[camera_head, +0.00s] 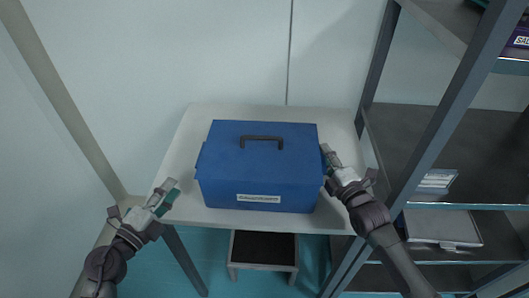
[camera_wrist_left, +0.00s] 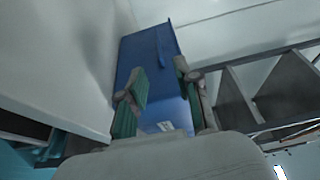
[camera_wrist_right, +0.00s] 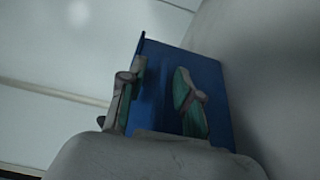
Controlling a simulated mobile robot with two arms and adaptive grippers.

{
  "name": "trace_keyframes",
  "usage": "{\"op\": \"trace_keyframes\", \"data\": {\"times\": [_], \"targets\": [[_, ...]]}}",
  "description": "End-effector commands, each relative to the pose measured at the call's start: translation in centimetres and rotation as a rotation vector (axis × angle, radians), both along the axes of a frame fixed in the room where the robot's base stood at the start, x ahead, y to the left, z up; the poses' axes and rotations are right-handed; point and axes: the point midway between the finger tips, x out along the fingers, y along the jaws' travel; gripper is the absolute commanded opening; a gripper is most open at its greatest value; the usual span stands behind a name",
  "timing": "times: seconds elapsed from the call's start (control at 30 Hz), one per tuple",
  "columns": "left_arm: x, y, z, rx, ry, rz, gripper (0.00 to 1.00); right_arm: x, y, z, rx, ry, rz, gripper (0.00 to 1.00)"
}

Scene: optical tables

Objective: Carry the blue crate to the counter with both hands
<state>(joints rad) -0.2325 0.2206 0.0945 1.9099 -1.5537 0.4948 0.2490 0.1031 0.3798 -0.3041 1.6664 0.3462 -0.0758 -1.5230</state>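The blue crate (camera_head: 260,173) is a lidded box with a dark handle on top and a white label on its front. It rests on a small white table (camera_head: 185,150). My left gripper (camera_head: 170,190) is open and apart from the crate, off its left side by the table's front left edge. The crate shows beyond its open fingers in the left wrist view (camera_wrist_left: 150,52). My right gripper (camera_head: 328,158) is at the crate's right side, fingers spread; the crate's side fills the gap in the right wrist view (camera_wrist_right: 205,72). I cannot tell whether it touches.
A grey metal shelf rack (camera_head: 440,100) stands close on the right, near my right arm. A low dark-topped stool (camera_head: 264,247) is under the table's front. Pale walls close in behind and on the left.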

Motion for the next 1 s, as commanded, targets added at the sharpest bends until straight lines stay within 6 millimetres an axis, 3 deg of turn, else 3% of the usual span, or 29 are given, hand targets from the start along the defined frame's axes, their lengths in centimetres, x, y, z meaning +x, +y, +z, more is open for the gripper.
{"op": "trace_keyframes", "data": {"times": [0.17, 0.6, 0.8, 1.0], "targets": [[-0.2, 0.1, 0.0, 0.001, 0.0, 0.0, 0.33, -1.7, -0.6, -0.1, 0.0, 0.002, 0.0, 0.33], [-0.2, 0.1, 0.0, 0.0, 0.0, 0.0, 0.33, -9.9, -3.2, -0.1, -0.002, 0.003, 0.0, 0.33], [-0.2, 0.1, 0.0, 0.0, 0.0, 0.0, 0.33, -11.3, -3.7, 0.0, -0.001, 0.0, 0.0, 0.33], [-0.2, 0.1, 0.0, 0.0, 0.0, 0.0, 0.33, -11.4, -3.7, 0.0, -0.001, 0.0, 0.0, 0.33]]}}
